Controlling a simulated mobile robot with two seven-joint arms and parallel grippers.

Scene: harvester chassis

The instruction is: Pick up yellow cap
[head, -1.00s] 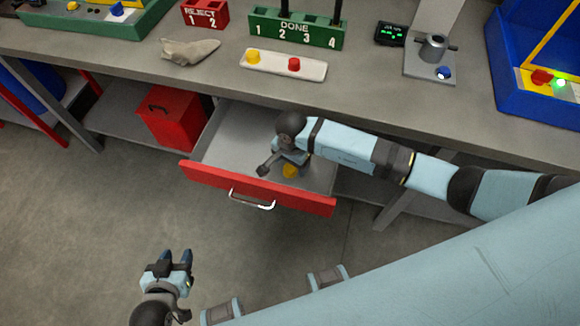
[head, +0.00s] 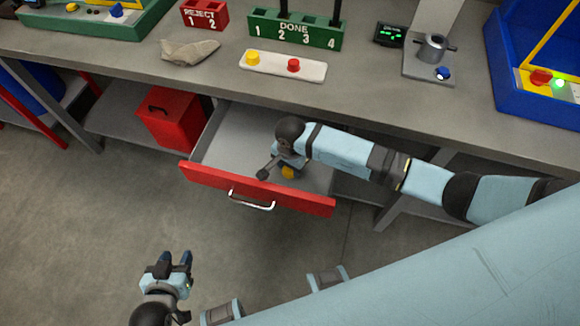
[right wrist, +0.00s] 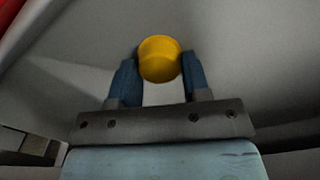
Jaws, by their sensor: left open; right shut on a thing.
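The yellow cap (head: 288,172) is inside the open drawer with the red front (head: 250,188). In the right wrist view the round yellow cap (right wrist: 159,59) sits between the two blue fingertips. My right gripper (right wrist: 159,72) is shut on it. In the head view my right gripper (head: 290,167) reaches down into the drawer and partly covers the cap. I cannot tell whether the cap touches the drawer floor. My left gripper (head: 177,258) is open and empty, over the floor in front of the bench.
A white tray (head: 270,70) with a yellow and a red button-like piece lies on the bench. Behind it stand a green DONE rack (head: 297,30) and a red REJECT box (head: 205,14). A grey cloth (head: 190,52) lies to the left. A red toolbox (head: 172,116) stands left of the drawer.

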